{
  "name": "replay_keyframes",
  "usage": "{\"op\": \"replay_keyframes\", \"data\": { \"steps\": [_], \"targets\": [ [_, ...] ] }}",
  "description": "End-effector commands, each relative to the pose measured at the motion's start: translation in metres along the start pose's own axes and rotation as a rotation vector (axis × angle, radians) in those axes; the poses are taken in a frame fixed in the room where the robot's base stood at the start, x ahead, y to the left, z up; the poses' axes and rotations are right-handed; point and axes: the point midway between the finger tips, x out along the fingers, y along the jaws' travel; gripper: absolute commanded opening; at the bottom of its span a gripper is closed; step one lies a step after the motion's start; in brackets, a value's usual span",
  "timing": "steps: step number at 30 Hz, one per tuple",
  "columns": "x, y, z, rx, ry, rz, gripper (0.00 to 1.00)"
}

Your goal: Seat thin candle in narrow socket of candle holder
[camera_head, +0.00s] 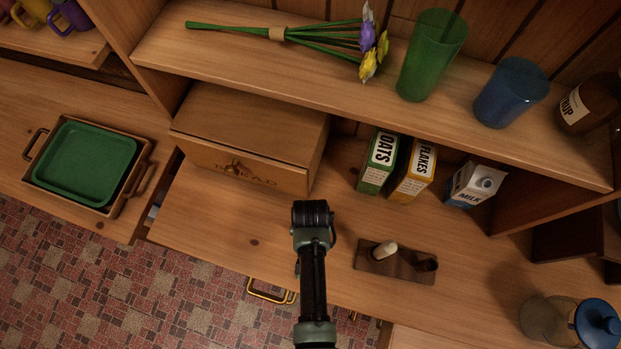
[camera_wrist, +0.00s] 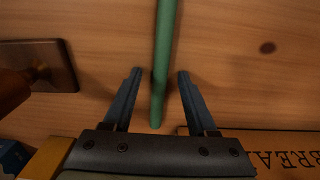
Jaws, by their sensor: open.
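A thin green candle (camera_wrist: 163,60) runs down the middle of the wrist view, its lower end between my fingers. My gripper (camera_wrist: 160,73) is open, with one finger on each side of the candle and a gap on both sides. I cannot tell its exact height above the candle. The candle holder (camera_head: 407,267), a dark wooden block, sits on the counter right of my arm. A short cream candle stands at its left part, and a dark socket shows at its right end. The holder is partly seen at the left of the wrist view (camera_wrist: 62,65). In the head view my arm hides the green candle and my fingers.
A bread box (camera_head: 240,170) stands left of my arm. An oats box (camera_head: 376,165), a flakes box (camera_head: 411,172) and a milk carton (camera_head: 473,186) stand behind the holder, under a shelf (camera_head: 240,55). A blue-lidded jar (camera_head: 555,318) is at front right.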

Motion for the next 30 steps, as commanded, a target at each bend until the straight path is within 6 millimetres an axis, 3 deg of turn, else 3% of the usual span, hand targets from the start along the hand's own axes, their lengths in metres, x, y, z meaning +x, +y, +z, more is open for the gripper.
{"op": "replay_keyframes", "data": {
  "steps": [1,11,24,30],
  "targets": [
    [0.0,0.0,0.0,0.0,0.0,0.0,0.58],
    [0.0,0.0,0.0,0.0,0.0,0.0,0.0],
    [-0.001,0.0,0.0,0.0,0.0,0.0,0.0],
    [-0.012,0.0,0.0,0.0,0.001,0.0,0.0]
  ]
}}
